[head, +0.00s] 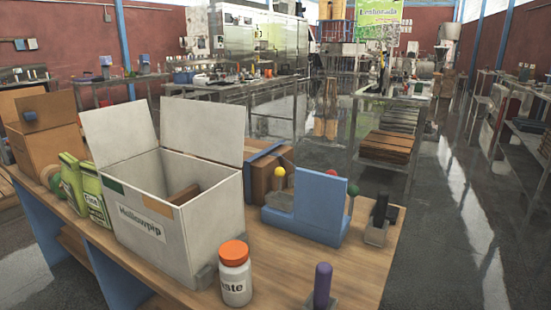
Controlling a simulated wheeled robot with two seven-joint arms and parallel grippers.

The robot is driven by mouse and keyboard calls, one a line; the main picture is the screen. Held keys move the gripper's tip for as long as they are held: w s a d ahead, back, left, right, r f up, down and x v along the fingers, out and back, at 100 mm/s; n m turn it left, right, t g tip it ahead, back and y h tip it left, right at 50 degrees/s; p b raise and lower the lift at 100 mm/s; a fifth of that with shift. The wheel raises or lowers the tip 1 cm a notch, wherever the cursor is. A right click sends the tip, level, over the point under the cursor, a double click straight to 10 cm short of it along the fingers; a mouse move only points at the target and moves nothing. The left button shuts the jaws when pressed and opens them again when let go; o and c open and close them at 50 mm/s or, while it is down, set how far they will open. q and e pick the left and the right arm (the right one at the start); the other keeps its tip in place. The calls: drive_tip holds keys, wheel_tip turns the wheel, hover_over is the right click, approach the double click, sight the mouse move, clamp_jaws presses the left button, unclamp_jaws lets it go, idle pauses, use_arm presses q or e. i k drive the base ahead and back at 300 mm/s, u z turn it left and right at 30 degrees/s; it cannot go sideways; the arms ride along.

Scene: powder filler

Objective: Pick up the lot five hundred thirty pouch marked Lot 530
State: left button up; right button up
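Two green and white packs stand at the left of the wooden table, beside a large open white box: one green pack (71,182) and another with partly readable print (94,203). I cannot read Lot 530 on either, so I cannot tell whether one is the pouch. The white box (165,262) has its flaps up and a label that seems to read Hollowpip. Neither of my grippers is in view.
On the wooden table (360,268) stand an orange-capped white jar (235,284), a purple-handled item (322,284), a blue stand (318,203), a black and grey item (379,220) and a brown carton (45,130). The front right tabletop is mostly clear.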

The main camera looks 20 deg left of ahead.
sight(71, 177)
drive_tip(key=u, duration=1.6)
